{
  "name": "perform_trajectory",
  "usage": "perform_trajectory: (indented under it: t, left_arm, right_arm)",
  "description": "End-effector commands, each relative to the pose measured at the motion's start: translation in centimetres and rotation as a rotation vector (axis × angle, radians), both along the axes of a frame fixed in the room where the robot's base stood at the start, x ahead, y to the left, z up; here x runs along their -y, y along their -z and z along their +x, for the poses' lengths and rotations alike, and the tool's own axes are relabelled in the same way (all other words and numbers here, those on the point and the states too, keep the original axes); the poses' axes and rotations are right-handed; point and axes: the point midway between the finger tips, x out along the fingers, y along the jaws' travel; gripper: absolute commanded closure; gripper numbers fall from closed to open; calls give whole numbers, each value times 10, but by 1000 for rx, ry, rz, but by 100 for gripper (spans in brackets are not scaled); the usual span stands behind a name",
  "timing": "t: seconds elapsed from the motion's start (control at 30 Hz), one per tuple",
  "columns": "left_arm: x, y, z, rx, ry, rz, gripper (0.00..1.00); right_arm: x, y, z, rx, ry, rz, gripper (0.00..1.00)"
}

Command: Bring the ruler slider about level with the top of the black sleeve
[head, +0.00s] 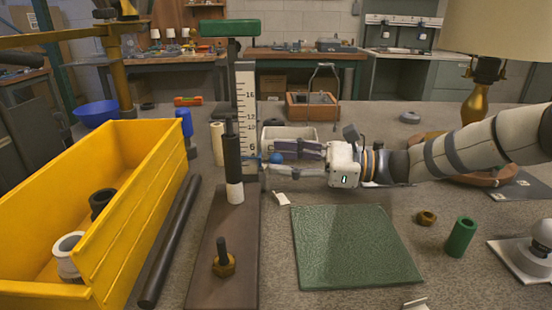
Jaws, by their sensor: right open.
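The ruler (246,105) stands upright behind the wooden base board, its white face marked with numbers. A small blue knob (276,157), which looks like part of the ruler slider, is beside the ruler's lower part. It appears lower in the picture than the top of the black sleeve. The black sleeve (232,158) stands upright on the post, above a white sleeve (235,193). My right gripper (272,160) reaches in from the right with open fingers around or close beside the blue knob; contact cannot be told. The slider's body is mostly hidden. My left gripper is out of view.
A yellow bin (150,215) holding rings stands at left, with a dark rod (172,240) beside it. A green mat (352,248) lies clear at front. A green cylinder (460,237) and brass nut (426,217) are to its right. A white tray (290,134) is behind the gripper.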

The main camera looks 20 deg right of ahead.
Motion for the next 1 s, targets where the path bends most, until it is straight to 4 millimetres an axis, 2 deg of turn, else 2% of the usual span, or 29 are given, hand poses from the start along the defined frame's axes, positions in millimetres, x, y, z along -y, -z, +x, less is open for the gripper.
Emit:
perform_trajectory:
  t: [0.13,0.4,0.47,0.6,0.77,0.87,1.0]
  left_arm:
    - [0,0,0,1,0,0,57]
    - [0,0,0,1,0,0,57]
    - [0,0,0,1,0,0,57]
    - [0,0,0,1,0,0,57]
    - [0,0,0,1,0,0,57]
    - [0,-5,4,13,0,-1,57]
    - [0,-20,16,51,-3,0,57]
  right_arm:
    - [-14,1,7,0,-1,-2,58]
    - [-16,0,9,1,1,0,58]
    - [-16,0,8,1,1,0,69]
    - [-16,0,8,1,1,0,100]
    - [-16,0,8,1,1,0,100]
    - [-16,-12,8,5,0,1,100]
    - [-16,-50,8,14,1,1,100]
